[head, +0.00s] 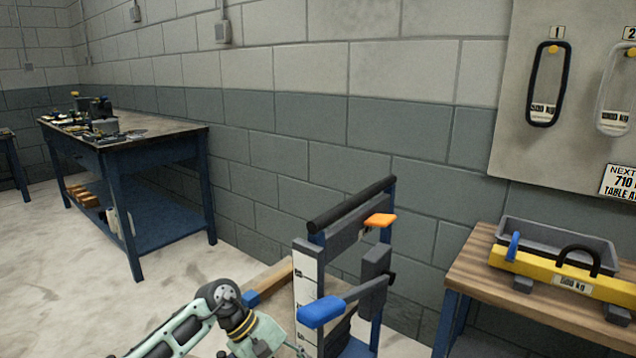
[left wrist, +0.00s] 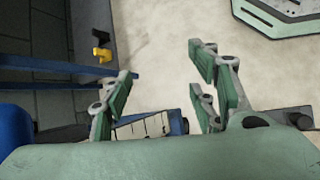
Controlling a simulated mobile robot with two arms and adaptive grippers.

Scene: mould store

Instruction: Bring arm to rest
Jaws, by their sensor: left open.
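My left arm (head: 220,298) comes in from the bottom left of the head view and bends down in front of a blue stand. Its gripper is not clearly visible there. In the left wrist view my left gripper (left wrist: 160,82) is open, its green-padded fingers spread wide with nothing between them. Pale floor (left wrist: 165,45) shows beyond the fingers. My right gripper is in neither view.
The stand (head: 308,290) has a black top bar, an orange handle (head: 380,220) and a blue-ended lever (head: 322,312), close to my arm. A wooden bench (head: 535,302) with a yellow lifting beam (head: 535,268) stands right. A blue workbench (head: 120,165) stands far left; floor between is clear.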

